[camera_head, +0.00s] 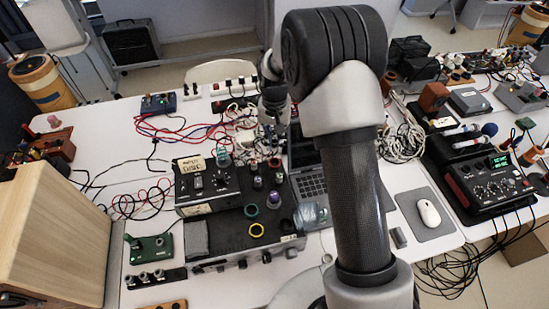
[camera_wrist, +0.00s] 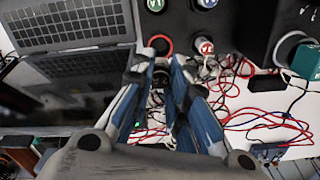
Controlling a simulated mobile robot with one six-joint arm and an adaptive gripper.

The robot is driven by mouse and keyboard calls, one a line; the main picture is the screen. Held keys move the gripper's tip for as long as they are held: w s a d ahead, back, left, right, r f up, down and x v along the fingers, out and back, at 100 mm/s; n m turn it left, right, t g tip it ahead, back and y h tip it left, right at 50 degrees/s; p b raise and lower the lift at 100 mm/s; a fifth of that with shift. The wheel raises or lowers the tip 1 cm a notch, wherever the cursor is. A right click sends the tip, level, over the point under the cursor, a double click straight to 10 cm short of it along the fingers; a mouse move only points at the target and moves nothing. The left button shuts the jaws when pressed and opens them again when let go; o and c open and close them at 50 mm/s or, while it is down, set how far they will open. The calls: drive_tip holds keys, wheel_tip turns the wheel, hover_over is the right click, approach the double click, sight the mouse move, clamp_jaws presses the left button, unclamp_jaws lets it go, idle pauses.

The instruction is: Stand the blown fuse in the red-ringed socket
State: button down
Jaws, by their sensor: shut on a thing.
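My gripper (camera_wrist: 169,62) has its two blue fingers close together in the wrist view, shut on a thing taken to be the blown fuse. The fingers hide most of it, and its markings cannot be read. The red-ringed socket (camera_wrist: 170,48) shows just beyond the fingertips, with a pale lettered cap in or over it; I cannot tell whether they touch. A red lettered cap (camera_wrist: 204,46) stands to its right. In the head view my gripper (camera_head: 275,112) is beyond the black fuse panel (camera_head: 225,238), partly hidden by my arm.
Tangled red and white cables (camera_head: 180,127) lie behind. A wooden box (camera_head: 50,230) blocks the left; a mouse (camera_head: 428,213) is at the right.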

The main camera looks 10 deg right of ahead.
drive_tip(key=shift+f+b, duration=0.7)
drive_tip(key=shift+f, duration=3.2)
drive_tip(key=shift+f, duration=0.35)
drive_tip(key=c, duration=1.6)
unclamp_jaws()
drive_tip(key=shift+o, duration=0.2)
drive_tip(key=shift+r, duration=0.1)
